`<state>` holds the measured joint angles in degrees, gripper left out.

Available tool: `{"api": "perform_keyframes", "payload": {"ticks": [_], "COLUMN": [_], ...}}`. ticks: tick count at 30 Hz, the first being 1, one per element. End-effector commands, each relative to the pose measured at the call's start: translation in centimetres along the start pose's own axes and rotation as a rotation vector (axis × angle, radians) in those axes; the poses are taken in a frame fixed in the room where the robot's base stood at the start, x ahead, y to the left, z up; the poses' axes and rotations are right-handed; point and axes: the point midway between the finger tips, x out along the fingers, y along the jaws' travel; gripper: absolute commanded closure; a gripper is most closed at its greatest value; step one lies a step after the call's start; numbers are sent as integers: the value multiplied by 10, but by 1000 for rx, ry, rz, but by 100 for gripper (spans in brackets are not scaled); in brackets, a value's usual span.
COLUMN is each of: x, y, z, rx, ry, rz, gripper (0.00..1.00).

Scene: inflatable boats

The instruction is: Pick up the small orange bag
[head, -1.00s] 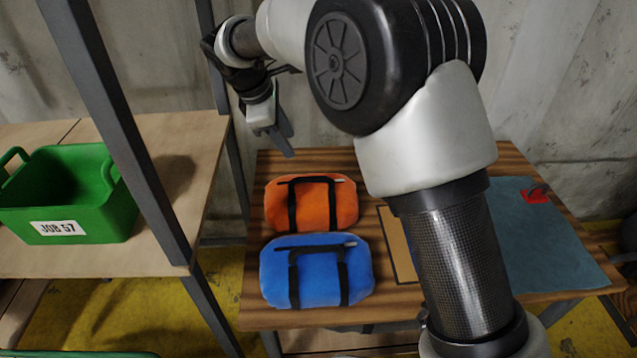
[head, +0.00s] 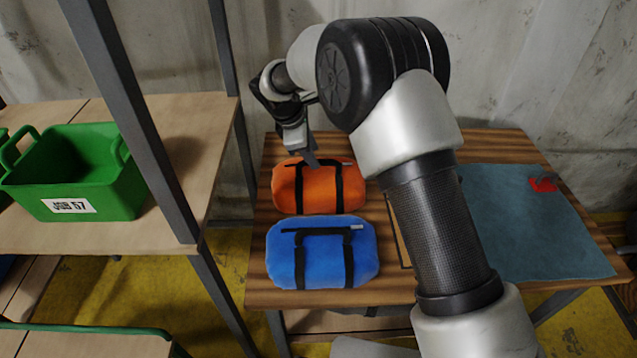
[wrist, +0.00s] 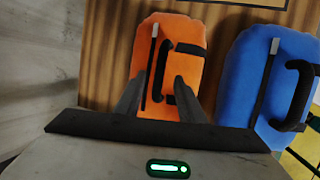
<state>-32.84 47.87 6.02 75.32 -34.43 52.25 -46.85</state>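The small orange bag (head: 290,190) lies on the wooden table, with black straps and a black handle loop on top. It also shows in the wrist view (wrist: 183,32), ahead of my gripper. My gripper (head: 311,161) is above the far edge of the bag in the head view. In the wrist view my gripper (wrist: 155,88) has its two fingers apart, with orange cloth and the zip strip visible between them. Nothing is held. I cannot tell whether the fingertips touch the bag.
A blue bag (head: 322,257) lies close beside the orange one, on the near side. A teal mat (head: 535,235) with a red item (head: 543,184) covers the table's right part. A shelf post (head: 135,120) and a green bin (head: 120,190) stand at left.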

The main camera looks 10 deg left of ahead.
Motion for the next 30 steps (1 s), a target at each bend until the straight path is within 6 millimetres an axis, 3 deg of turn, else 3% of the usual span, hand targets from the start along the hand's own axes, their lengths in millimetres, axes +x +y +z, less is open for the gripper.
{"api": "perform_keyframes", "payload": {"ticks": [6,14,20,30], "x": [33,37,37,37], "y": [0,1,0,0], "z": [3,2,2,2], "rx": [1,1,1,-1], "ry": [0,0,0,0], "rz": [-2,0,0,0], "gripper": [64,64,98,100]}}
